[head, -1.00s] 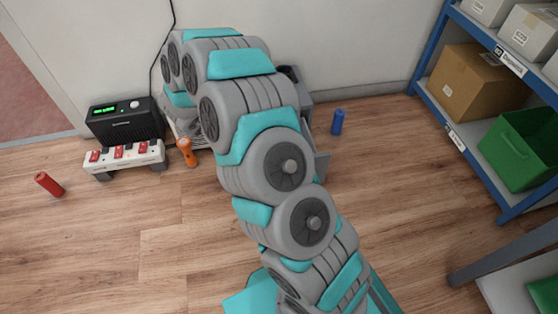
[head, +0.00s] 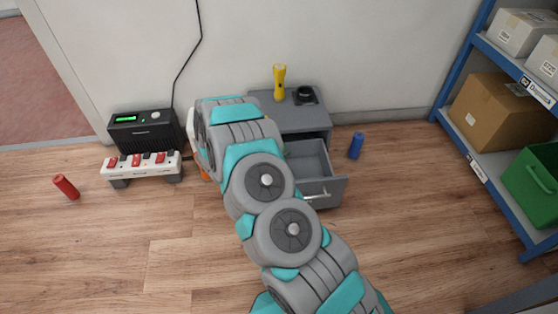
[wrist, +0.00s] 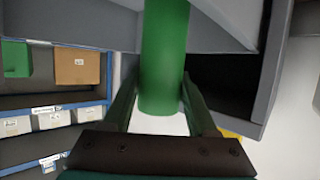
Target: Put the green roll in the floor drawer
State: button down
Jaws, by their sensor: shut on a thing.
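The green roll (wrist: 163,60) stands in the middle of the wrist view, between the two fingers of my gripper (wrist: 160,98), which is shut on it. Grey cabinet and drawer panels show close around the roll in that view; I cannot tell whether the roll is inside the drawer. In the head view, the floor drawer (head: 325,190) is pulled open from the low grey cabinet (head: 290,118), and the part of its inside that shows looks empty. My arm hides the gripper, the roll and the drawer's left part in the head view.
A yellow flashlight (head: 279,82) and a black item (head: 305,96) are on the cabinet. A power strip (head: 142,165) and black box (head: 142,130) are left; shelving (head: 490,165) is right.

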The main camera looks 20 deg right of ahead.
jog(key=shift+f, duration=2.2)
jog(key=shift+f, duration=0.1)
jog(key=shift+c, duration=1)
grip_release()
